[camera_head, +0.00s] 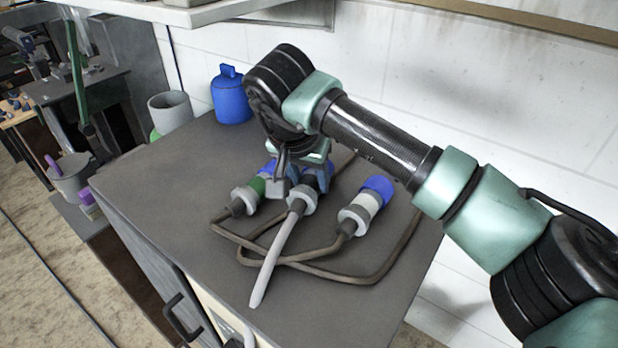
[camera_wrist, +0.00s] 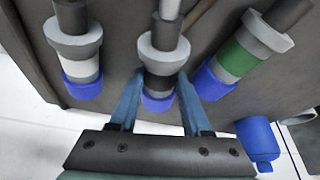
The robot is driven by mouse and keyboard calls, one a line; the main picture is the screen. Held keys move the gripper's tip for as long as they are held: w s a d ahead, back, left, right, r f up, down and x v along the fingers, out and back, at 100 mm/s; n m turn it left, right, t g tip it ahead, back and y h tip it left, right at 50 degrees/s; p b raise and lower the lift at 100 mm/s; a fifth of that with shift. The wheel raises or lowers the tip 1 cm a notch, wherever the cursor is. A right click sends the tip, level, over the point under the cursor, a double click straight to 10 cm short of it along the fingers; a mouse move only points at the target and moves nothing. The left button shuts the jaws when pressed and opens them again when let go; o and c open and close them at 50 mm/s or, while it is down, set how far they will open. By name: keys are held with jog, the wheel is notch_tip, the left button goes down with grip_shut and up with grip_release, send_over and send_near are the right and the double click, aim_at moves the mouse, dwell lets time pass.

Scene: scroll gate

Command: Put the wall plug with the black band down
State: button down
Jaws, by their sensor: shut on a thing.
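The wall plug with the black band (camera_wrist: 160,82) has a grey collar and a blue end. It is the middle one of three plugs in the wrist view. In the head view its grey collar (camera_head: 303,199) shows below my gripper (camera_head: 297,186), which hides much of the rest. My gripper is shut on this plug, with one blue finger on each side of it in the wrist view. A pale cord runs from it toward the front of the cabinet top. I cannot tell whether the plug touches the top.
A green-banded plug (camera_head: 254,190) lies close on the left and a white-banded plug (camera_head: 363,204) on the right, with brown cords looped in front. A blue canister (camera_head: 230,96) and a grey cup (camera_head: 171,111) stand at the back left. The left of the dark cabinet top (camera_head: 165,195) is clear.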

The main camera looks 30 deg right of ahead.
jog(key=shift+f+b, duration=0.3)
jog(key=shift+f, duration=0.05)
jog(key=shift+c, duration=1.8)
grip_release()
jog(key=shift+r, duration=0.1)
